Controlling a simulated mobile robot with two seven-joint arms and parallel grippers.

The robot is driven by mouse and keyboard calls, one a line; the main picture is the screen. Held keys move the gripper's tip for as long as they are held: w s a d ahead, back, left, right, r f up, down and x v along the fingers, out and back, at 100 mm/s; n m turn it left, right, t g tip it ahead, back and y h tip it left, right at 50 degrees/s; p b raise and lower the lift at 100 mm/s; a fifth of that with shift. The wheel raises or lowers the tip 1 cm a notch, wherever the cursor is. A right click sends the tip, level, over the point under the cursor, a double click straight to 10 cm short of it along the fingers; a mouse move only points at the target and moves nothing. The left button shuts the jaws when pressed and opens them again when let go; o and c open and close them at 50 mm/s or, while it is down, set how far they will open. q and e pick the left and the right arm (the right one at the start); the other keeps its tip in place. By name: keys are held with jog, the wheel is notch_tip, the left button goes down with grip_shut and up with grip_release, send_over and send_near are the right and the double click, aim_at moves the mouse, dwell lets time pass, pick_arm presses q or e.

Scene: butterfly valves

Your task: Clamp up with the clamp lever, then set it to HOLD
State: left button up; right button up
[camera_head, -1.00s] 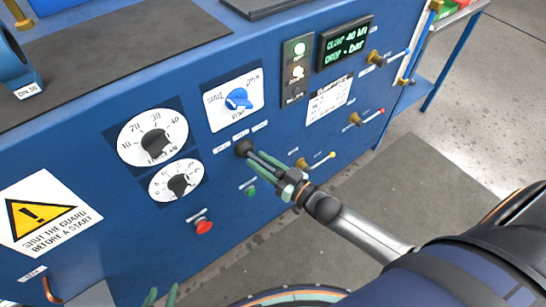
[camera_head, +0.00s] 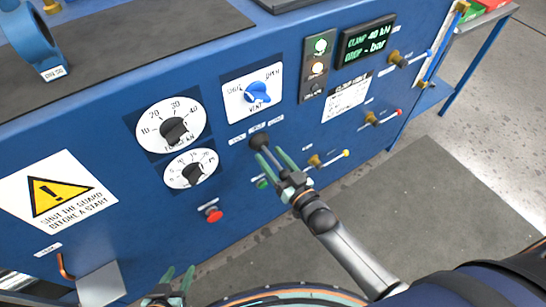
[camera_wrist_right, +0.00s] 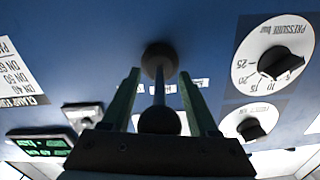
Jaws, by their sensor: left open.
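The clamp lever (camera_head: 260,142) comes out of the blue panel below the blue-handled valve knob, with three small labels above it. In the right wrist view the lever (camera_wrist_right: 159,92) runs from a dark round boss to a black ball knob (camera_wrist_right: 160,121). My right gripper (camera_head: 270,155) is open around the lever. Its green fingers stand apart on either side, with a gap to the rod. My left gripper (camera_head: 178,278) is open and empty low in the head view. The display (camera_head: 367,42) reads CLAMP 40 kN and DROP - bar.
Two dials, the upper (camera_head: 172,128) and the lower (camera_head: 191,168), sit left of the lever. A red button (camera_head: 213,214) and a green button (camera_head: 262,183) are below. Small levers with yellow (camera_head: 346,153), red (camera_head: 397,112) and blue tips stick out at right. A lamp column (camera_head: 318,68) stands beside the display.

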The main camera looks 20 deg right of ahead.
jog(key=shift+o, duration=0.4)
jog(key=shift+s, duration=0.1)
jog(key=v, duration=1.2)
jog(key=shift+s, duration=0.15)
jog(key=shift+d, duration=0.1)
